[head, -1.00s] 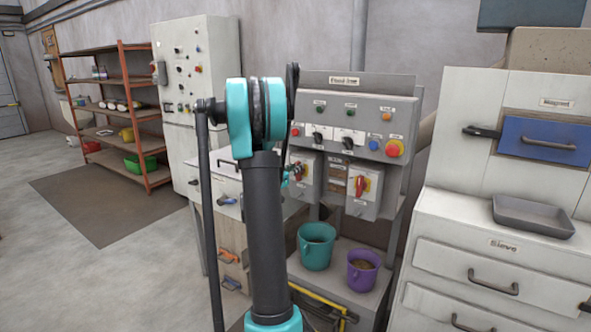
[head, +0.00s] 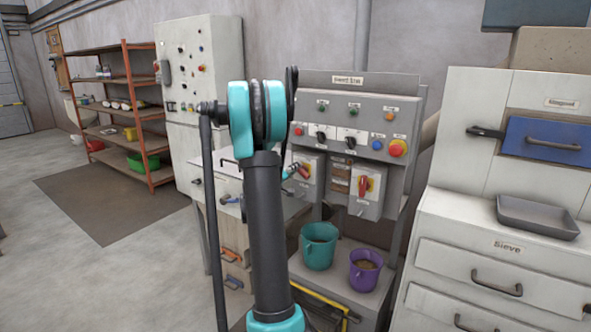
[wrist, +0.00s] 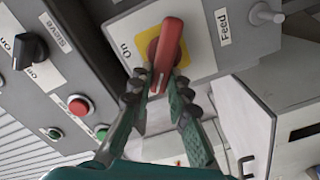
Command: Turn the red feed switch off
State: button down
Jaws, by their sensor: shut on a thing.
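The red feed switch (wrist: 167,48) is a red lever on a yellow plate, on a grey box labelled "Feed" in the wrist view. An "On" label is beside the plate; no off label is readable. My gripper (wrist: 161,86) is shut on the lever, with one finger on each side of its near end. In the head view my gripper (head: 292,171) reaches the left switch box (head: 312,166) under the panel. The lever there is mostly hidden by the gripper.
A second red switch (head: 363,186) on a yellow plate is to the right. Above is the control panel (head: 375,145) with knobs and buttons. A teal bucket (head: 317,258) and a purple bucket (head: 363,278) stand below. A black sieve knob (wrist: 28,48) is close by in the wrist view.

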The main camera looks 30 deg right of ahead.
jog(key=shift+w+f+n, duration=0.1)
jog(key=shift+f+n, duration=0.1)
jog(key=shift+n, duration=0.95)
jog(key=shift+w+f+n, duration=0.1)
jog(key=shift+f+n, duration=0.1)
jog(key=shift+n, duration=1)
jog(key=shift+w+f+n, duration=0.1)
jog(key=shift+f+n, duration=0.1)
jog(key=shift+n, duration=0.95)
jog(key=shift+s, duration=0.1)
jog(key=c, duration=1.4)
grip_release()
jog(key=shift+c, duration=0.2)
jog(key=shift+f, duration=0.1)
jog(key=v, duration=1.2)
